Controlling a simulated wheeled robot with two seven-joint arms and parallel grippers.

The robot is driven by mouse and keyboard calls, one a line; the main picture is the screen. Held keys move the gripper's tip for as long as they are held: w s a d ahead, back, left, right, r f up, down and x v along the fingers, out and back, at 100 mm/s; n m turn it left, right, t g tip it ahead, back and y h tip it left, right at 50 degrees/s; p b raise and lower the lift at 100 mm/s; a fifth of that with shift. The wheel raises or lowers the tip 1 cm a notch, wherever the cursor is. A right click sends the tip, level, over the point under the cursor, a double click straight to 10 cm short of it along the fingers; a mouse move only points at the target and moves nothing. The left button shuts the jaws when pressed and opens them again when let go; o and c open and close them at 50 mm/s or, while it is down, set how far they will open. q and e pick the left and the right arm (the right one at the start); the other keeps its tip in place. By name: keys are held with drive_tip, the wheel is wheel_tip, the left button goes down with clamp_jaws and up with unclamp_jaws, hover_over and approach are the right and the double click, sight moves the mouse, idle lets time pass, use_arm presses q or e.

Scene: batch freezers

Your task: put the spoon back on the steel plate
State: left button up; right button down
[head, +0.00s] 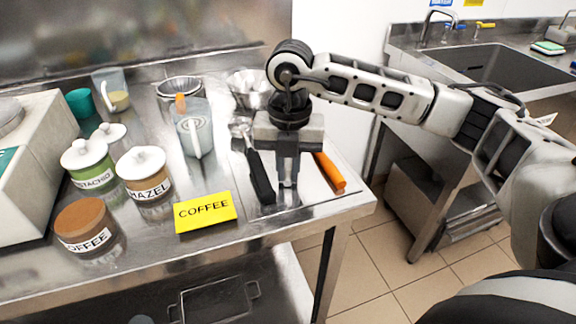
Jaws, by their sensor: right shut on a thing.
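My right gripper (288,178) points down over the steel plate (292,205) at the table's right end. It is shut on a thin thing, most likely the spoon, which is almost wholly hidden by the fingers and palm. I cannot tell whether the spoon touches the plate. A black-handled tool (261,180) with a metal head lies just left of the fingers. An orange-handled tool (329,171) lies just to their right. My left gripper is not in view.
Beyond are a clear jug (195,130), a metal bowl (248,88) and labelled jars, including HAZEL (144,178). The table's front edge is close. A sink (500,66) is at the right.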

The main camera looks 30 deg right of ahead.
drive_tip(key=shift+f, duration=0.2)
drive_tip(key=c, duration=1.5)
unclamp_jaws()
drive_tip(key=shift+r, duration=0.1)
drive_tip(key=shift+o, duration=0.2)
drive_tip(key=shift+r, duration=0.4)
wheel_tip(320, 180, up, 12)
drive_tip(key=shift+f, duration=0.2)
drive_tip(key=shift+d, duration=0.1)
